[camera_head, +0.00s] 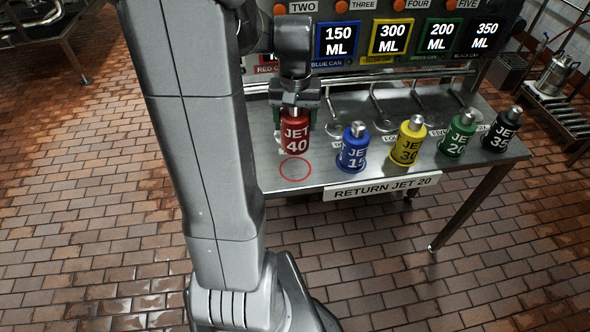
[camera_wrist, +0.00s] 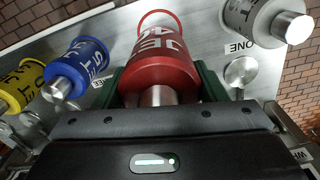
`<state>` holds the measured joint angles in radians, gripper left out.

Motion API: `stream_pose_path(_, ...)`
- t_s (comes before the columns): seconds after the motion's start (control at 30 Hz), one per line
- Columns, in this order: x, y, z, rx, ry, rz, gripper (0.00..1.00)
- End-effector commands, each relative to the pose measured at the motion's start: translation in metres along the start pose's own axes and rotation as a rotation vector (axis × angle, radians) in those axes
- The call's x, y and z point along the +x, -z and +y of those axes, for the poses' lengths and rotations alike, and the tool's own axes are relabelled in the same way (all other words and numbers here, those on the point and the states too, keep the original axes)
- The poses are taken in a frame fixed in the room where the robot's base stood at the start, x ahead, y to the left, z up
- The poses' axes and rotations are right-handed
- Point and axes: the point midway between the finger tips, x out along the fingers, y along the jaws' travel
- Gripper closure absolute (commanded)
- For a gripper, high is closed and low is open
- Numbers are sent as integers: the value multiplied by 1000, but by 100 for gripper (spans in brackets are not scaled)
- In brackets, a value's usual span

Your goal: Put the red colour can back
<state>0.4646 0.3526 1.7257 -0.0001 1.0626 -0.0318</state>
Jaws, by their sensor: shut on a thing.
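The red can (camera_head: 295,138), marked "JET 40", is upright in my gripper (camera_head: 295,112), with a finger on either side. In the wrist view the red can (camera_wrist: 160,62) sits between the green finger pads of my gripper (camera_wrist: 162,85). A red ring (camera_head: 295,169) is drawn on the steel table (camera_head: 335,182) near its front edge. The can shows just behind or above the ring in the head view, and the ring looks empty. The ring also shows past the can in the wrist view (camera_wrist: 157,13). The gap under the can is hard to judge.
Blue (camera_head: 354,148), yellow (camera_head: 408,142), green (camera_head: 457,135) and black (camera_head: 502,130) cans stand in a row to the right. A white can (camera_wrist: 265,18) shows in the wrist view. A sign (camera_head: 382,187) reads "RETURN JET 20". Display panels (camera_head: 390,38) and a rail stand behind.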

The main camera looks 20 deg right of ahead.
Motion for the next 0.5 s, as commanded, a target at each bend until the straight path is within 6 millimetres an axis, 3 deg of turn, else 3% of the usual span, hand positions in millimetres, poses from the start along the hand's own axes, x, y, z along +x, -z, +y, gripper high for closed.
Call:
stream_pose_path(0.2,38,0,0,-2,0,-3,93)
stream_pose_path(0.5,66,0,0,-1,0,-2,93)
